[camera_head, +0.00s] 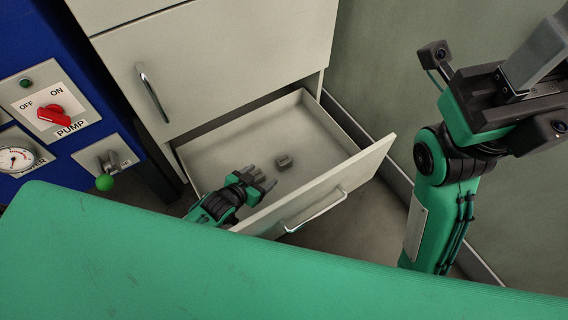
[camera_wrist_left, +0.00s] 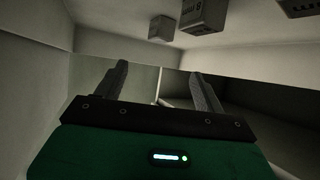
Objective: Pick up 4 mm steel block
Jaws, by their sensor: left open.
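The drawer (camera_head: 345,172) is pulled open and holds small grey steel blocks. One block (camera_head: 284,162) lies on its floor, just beyond my left gripper (camera_head: 264,186) in the head view. My left gripper is open and low inside the drawer, with nothing between its fingers. In the left wrist view, a smaller block (camera_wrist_left: 161,28) and a larger marked block (camera_wrist_left: 203,15) lie beyond the fingertips (camera_wrist_left: 160,75). A third dark block (camera_wrist_left: 300,7) is cut off at the top right. The markings are too unclear to tell which is 4 mm. My right gripper (camera_head: 535,62) is at the upper right, partly out of frame.
The drawer front with its handle (camera_head: 316,212) and the drawer walls close in around my left gripper. A green table top (camera_head: 180,265) fills the foreground. A blue panel (camera_head: 40,50) with a red pump knob (camera_head: 53,114) stands at the left.

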